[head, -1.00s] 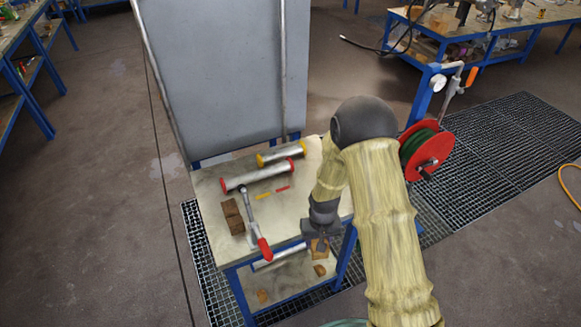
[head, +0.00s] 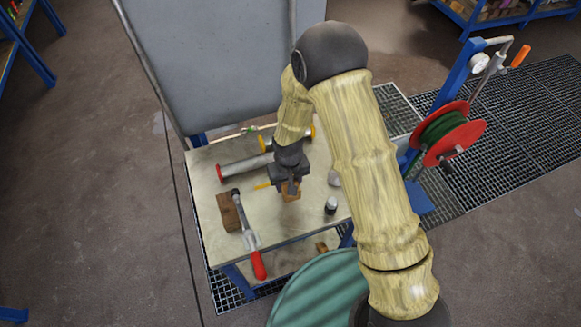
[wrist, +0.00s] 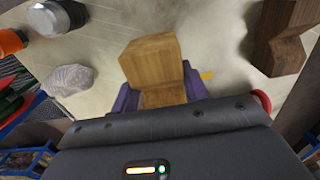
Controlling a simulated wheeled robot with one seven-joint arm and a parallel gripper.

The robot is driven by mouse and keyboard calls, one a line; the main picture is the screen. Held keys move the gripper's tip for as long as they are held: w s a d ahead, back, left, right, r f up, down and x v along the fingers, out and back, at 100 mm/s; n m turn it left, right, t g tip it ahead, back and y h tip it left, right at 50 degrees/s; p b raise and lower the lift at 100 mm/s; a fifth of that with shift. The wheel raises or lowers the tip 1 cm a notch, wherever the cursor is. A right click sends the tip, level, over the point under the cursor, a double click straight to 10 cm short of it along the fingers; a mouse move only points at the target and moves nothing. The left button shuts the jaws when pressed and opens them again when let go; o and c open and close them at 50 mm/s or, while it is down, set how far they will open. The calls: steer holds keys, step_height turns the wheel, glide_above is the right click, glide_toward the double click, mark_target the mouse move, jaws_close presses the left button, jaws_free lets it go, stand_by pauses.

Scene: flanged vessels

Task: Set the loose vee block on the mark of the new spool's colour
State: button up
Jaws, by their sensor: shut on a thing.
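My gripper (head: 290,188) is shut on a wooden vee block (head: 291,194), over the middle of the bench top. The block also shows between the jaws in the wrist view (wrist: 152,60); I cannot tell whether it touches the bench. A yellow mark (head: 263,186) lies just left of the gripper, and part of it shows in the wrist view (wrist: 207,75). The red mark is hidden in the head view. A red-ended spool (head: 243,166) lies behind the marks. A yellow-ended spool (head: 264,144) lies farther back, partly hidden by my arm. I cannot tell which spool is new.
Another wooden block (head: 228,212) and a red-handled tool (head: 250,238) lie on the bench's left side. A red reel (head: 448,135) is beyond the bench's right side.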

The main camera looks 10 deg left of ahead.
steer(key=shift+w+a+r, duration=0.1)
steer(key=shift+w, duration=0.2)
steer(key=shift+s, duration=0.1)
steer(key=shift+s, duration=0.3)
steer(key=shift+w+f+b, duration=0.1)
steer(key=shift+f+b, duration=2.4)
steer(key=shift+f, duration=0.6)
steer(key=shift+f, duration=0.35)
steer(key=o, duration=1.1)
steer(key=shift+o, duration=0.2)
steer(key=shift+w, duration=0.1)
